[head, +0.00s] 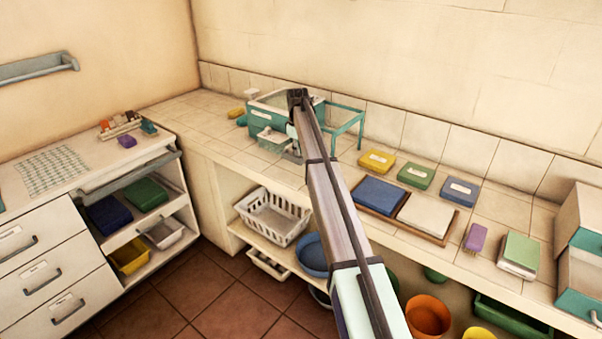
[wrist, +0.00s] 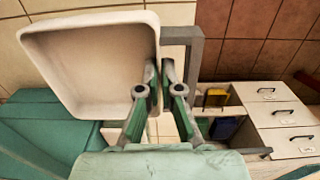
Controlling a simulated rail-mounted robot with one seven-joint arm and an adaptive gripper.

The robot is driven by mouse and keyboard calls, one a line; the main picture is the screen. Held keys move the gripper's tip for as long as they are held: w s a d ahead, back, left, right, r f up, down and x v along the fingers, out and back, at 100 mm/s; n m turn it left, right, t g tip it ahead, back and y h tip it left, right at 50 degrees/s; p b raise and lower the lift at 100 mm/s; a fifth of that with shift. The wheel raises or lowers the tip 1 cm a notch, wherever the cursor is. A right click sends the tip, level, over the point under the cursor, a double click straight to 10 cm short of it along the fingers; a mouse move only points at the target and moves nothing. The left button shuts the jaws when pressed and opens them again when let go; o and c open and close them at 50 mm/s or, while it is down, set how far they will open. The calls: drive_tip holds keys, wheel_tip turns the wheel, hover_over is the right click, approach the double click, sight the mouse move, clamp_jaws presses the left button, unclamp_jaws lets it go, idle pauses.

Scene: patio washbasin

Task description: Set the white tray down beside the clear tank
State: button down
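The white tray (wrist: 95,65) is a shallow, rounded square in the upper left of the wrist view, close to the camera and tilted in the picture. My gripper (wrist: 160,75) has its fingertips close together at the tray's right wall and looks shut on that wall.
Yellow, green and blue boxes (head: 377,161) sit farther right, behind a brown board (head: 425,232) with blue and white pads.

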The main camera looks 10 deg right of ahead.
sight(298, 179)
wheel_tip(298, 179, down, 9)
drive_tip(key=p, duration=0.2)
drive_tip(key=shift+f+p, duration=0.2)
drive_tip(key=shift+p, duration=0.1)
drive_tip(key=c, duration=1.3)
unclamp_jaws()
drive_tip(key=shift+f, duration=0.1)
wheel_tip(298, 179, up, 12)
drive_tip(key=b, duration=0.3)
drive_tip(key=shift+s, duration=0.1)
